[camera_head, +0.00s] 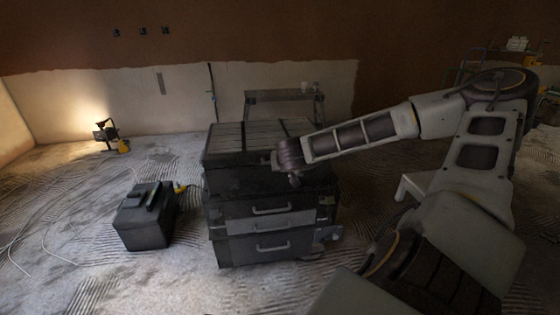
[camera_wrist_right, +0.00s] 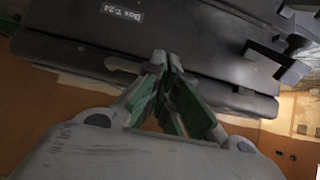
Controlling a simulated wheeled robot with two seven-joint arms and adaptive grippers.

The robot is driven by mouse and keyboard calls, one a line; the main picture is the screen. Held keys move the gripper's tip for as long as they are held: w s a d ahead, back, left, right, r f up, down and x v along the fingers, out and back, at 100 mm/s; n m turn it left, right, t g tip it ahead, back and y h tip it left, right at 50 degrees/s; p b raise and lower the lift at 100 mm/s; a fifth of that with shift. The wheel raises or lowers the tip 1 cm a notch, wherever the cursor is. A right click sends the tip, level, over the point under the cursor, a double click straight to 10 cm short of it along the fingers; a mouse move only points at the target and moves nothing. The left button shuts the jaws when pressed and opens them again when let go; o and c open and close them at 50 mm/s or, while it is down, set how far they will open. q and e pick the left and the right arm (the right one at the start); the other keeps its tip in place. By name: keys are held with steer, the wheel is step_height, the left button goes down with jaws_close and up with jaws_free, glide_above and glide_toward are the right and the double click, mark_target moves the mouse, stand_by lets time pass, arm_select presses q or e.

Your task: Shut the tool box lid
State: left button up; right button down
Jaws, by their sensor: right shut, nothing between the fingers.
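The tool box (camera_head: 226,185) is a dark chest with pale-handled drawers in the middle of the head view. Its ribbed top panel, which looks like the lid (camera_head: 235,140), sits at the upper back; how far open it stands is unclear. My right gripper (camera_head: 294,180) is at the chest's upper front, its fingers hard to make out against the dark box. In the right wrist view my right gripper (camera_wrist_right: 165,62) is shut and empty, its tips close to the edge of a dark panel labelled "Box T-24" (camera_wrist_right: 75,20). Contact is unclear. My left gripper is out of view.
A small black case (camera_head: 145,220) stands on the floor left of the chest. A low bench (camera_head: 283,96) is behind it. A lit work lamp (camera_head: 106,133) and loose cables lie at the left. My right arm crosses the right side.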

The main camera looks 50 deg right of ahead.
steer(key=shift+v, duration=3)
